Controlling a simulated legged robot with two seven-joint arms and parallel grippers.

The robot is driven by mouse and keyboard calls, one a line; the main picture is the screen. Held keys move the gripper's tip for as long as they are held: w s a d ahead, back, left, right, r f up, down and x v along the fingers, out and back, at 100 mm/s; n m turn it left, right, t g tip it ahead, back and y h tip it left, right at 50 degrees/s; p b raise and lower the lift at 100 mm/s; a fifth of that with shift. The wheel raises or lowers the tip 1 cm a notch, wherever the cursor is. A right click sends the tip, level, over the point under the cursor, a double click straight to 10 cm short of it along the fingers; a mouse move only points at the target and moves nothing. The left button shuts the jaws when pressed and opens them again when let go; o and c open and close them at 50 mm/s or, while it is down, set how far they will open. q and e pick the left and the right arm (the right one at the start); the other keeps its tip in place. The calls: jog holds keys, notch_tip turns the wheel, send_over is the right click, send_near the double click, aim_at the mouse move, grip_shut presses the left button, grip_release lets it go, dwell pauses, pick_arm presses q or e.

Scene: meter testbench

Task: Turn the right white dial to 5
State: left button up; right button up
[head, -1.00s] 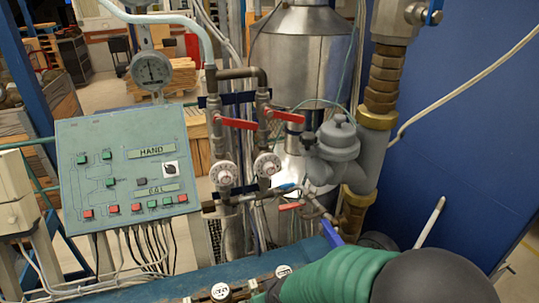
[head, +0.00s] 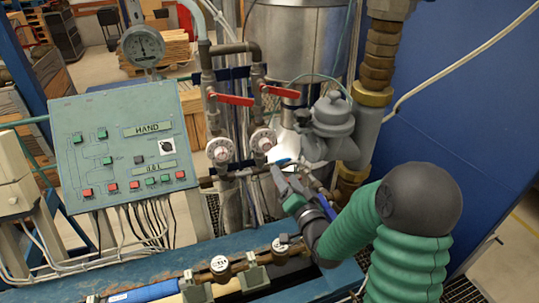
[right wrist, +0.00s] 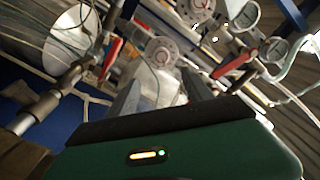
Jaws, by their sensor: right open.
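The right white dial (head: 263,140) is a round white knob on the right vertical pipe, below a red lever. It also shows in the right wrist view (right wrist: 160,55), beyond the space between my fingers. Its numbers are too small to read. The left white dial (head: 220,149) sits on the pipe beside it and shows at the top of the right wrist view (right wrist: 193,8). My right gripper (head: 284,182) is open and empty, below and slightly right of the right dial, apart from it. My left gripper is not in view.
Red levers (head: 281,91) (head: 232,99) sit above the dials. A grey valve body (head: 331,125) and brass fittings stand close on the right. The green control panel (head: 118,150) is on the left. A blue beam (head: 160,268) with small meters runs along the front.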

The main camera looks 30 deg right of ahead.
jog(key=p, duration=0.3)
send_near(267, 148)
jog(key=p+x, duration=0.2)
jog(key=x, duration=0.6)
jog(key=shift+w+d+r, duration=0.1)
jog(key=shift+w+r, duration=0.05)
jog(key=shift+w+d, duration=0.2)
jog(key=shift+w, duration=0.2)
jog(key=shift+a, duration=0.4)
jog(key=c, duration=0.4)
grip_shut()
jog(key=n+b, duration=0.1)
jog(key=b, duration=0.1)
jog(key=n+b, duration=0.1)
jog(key=b, duration=0.1)
jog(key=shift+f, duration=0.3)
jog(key=shift+r+n+b, duration=0.15)
jog(key=shift+n+b, duration=0.35)
jog(key=shift+b, duration=0.05)
jog(key=shift+r, duration=0.15)
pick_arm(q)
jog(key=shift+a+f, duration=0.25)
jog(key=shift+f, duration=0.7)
pick_arm(e)
jog(key=shift+r, duration=0.1)
